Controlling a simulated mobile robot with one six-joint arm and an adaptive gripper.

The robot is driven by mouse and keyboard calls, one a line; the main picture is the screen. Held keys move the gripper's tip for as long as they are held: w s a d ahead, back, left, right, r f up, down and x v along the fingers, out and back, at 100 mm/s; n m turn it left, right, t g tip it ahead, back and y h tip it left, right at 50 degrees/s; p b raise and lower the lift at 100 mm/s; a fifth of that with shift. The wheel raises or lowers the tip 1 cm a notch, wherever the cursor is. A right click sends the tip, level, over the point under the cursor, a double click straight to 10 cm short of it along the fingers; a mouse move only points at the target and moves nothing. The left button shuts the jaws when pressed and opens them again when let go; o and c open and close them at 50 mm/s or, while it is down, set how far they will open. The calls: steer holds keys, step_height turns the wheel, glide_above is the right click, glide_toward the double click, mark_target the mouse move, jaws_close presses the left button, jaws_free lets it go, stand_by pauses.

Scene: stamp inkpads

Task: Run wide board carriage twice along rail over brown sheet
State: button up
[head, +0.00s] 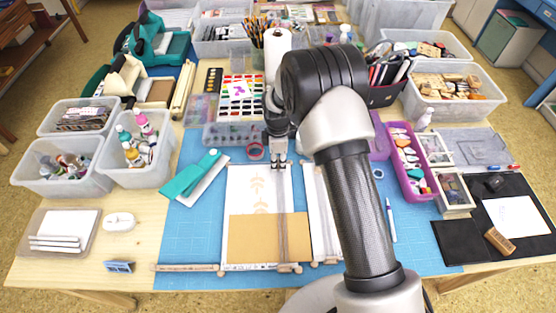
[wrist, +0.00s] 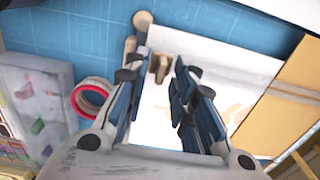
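The brown sheet (head: 249,238) lies over the near part of a white sheet with a faint leaf pattern (head: 242,190); it also shows at the right of the wrist view (wrist: 293,78). A long grey see-through strip, apparently the board carriage (head: 282,225), runs from far to near across both sheets. My gripper (head: 278,163) is at the far end of the strip. In the wrist view my gripper (wrist: 160,80) is open, its fingers on either side of a small wooden grip (wrist: 161,67); contact is unclear.
A second, narrower white board (head: 318,210) stands to the right, partly behind my arm. A red tape roll (head: 255,151) and a teal-and-white tool (head: 195,178) lie to the left. A paint palette (head: 241,91) is beyond.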

jaws_close()
stand_by(0.4)
steer(key=shift+s, duration=0.1)
